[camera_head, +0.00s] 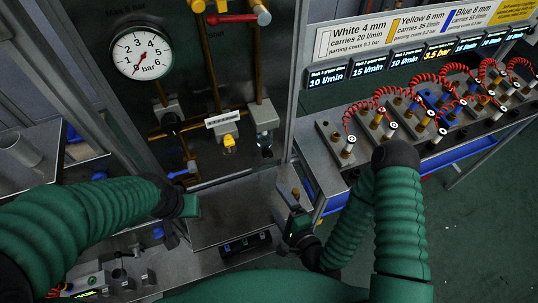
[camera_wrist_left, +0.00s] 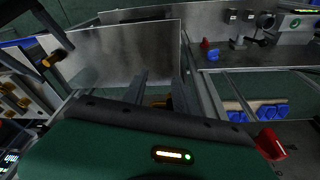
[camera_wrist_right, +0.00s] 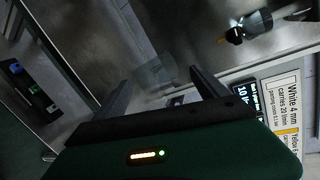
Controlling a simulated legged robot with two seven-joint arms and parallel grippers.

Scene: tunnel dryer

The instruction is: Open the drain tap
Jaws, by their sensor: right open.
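I cannot tell for sure which fitting is the drain tap. In the head view, a blue-handled tap (camera_head: 182,172) sits low on the brass pipework and a yellow knob (camera_head: 229,143) hangs below a label. A grey unit (camera_head: 264,118) with a dark lower end is right of it. In the right wrist view, a dark fitting with an orange-yellow part (camera_wrist_right: 235,34) shows at the top. My right gripper (camera_wrist_right: 160,90) is open, fingers apart, with a faint translucent shape between or beyond them. My left gripper (camera_wrist_left: 158,90) has its fingers apart, facing a metal plate; it touches no tap.
A pressure gauge (camera_head: 141,53) and a red handle (camera_head: 232,18) are on the dark panel. Right, a bench holds several grey blocks with red coiled hoses (camera_head: 390,95) and displays. A metal tray surface (camera_head: 230,205) lies between my arms.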

